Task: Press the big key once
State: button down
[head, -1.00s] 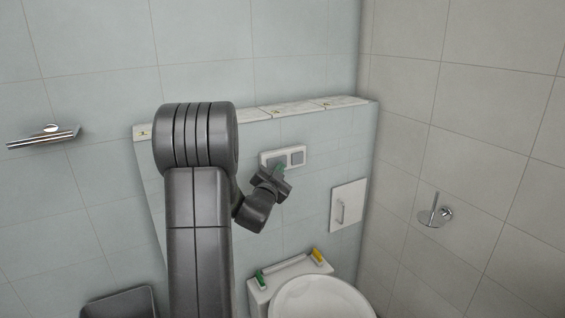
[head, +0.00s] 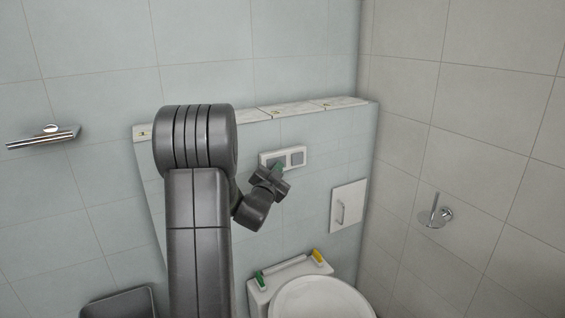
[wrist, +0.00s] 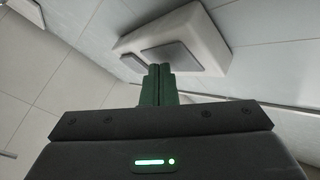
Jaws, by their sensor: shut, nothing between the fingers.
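The white flush plate (head: 269,154) is on the tiled wall above the toilet. It holds two grey keys, a wide left one and a smaller right one (head: 298,158). My gripper (head: 279,166) is in front of the wide left key and partly hides it. In the wrist view, the shut green fingers (wrist: 160,68) overlap the lower edge of the big key (wrist: 174,56). The smaller key (wrist: 131,66) lies left of it. Nothing is between the fingers. I cannot tell whether the tips touch the key.
The toilet (head: 318,300) stands below, with green and yellow items behind its seat. A ledge (head: 285,109) runs above. A paper holder (head: 435,212) is on the right wall.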

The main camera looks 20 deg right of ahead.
dwell(0.3)
jog(key=shift+s+b, duration=0.7)
jog(key=shift+s, duration=0.15)
jog(key=s+b, duration=0.2)
jog(key=s, duration=0.1)
jog(key=s+b, duration=0.1)
jog(key=s, duration=0.1)
jog(key=shift+d, duration=0.25)
dwell(0.3)
